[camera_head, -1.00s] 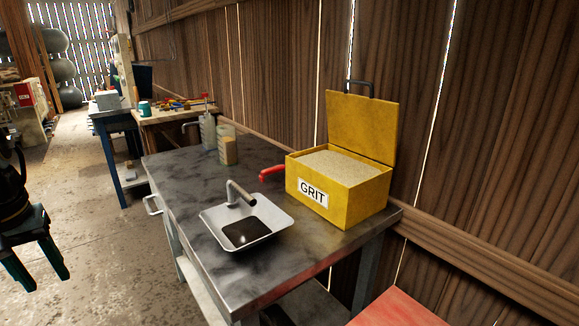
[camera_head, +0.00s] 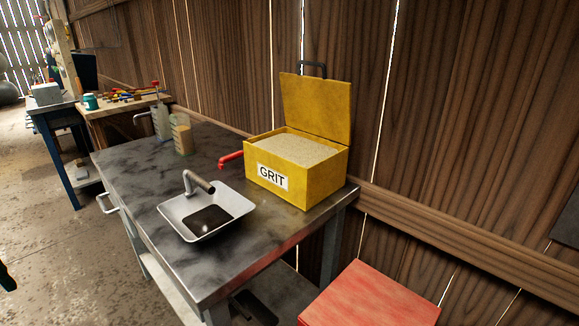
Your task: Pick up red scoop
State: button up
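A red handle-like piece (camera_head: 230,159), which looks like part of the red scoop, sticks out to the left of the yellow grit box (camera_head: 322,187) on the dark metal table. The rest of it is hidden by the box. The box has its lid open and holds pale grit. Only a dark tip of my gripper (camera_head: 6,279) shows at the left edge, low over the floor, well apart from the table and the red piece. Its fingers are cut off, so its opening cannot be seen.
A white tray (camera_head: 229,205) with a dark bottom and a grey pipe-like handle sits at the table's front. Clear containers (camera_head: 181,135) stand at the back left of the dark table (camera_head: 140,168). A red-topped surface (camera_head: 375,300) is at the lower right. The floor at left is free.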

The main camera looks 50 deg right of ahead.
aim_at(224, 159)
jog(key=z, duration=1.1)
jog(key=i+j, duration=0.1)
jog(key=j, duration=0.2)
jog(key=i+j+z, duration=0.1)
jog(key=j, duration=0.15)
jog(key=i+j, duration=0.1)
jog(key=j, duration=0.2)
jog(key=i+j+z, duration=0.1)
jog(key=i+j, duration=0.25)
jog(key=i+j+z, duration=0.1)
jog(key=i+j, duration=0.25)
jog(key=j, duration=0.15)
jog(key=i+j+z, duration=0.15)
jog(key=i+j, duration=0.2)
jog(key=i+j+z, duration=0.1)
jog(key=i+j, duration=0.2)
jog(key=j, duration=0.3)
jog(key=i+j, duration=0.2)
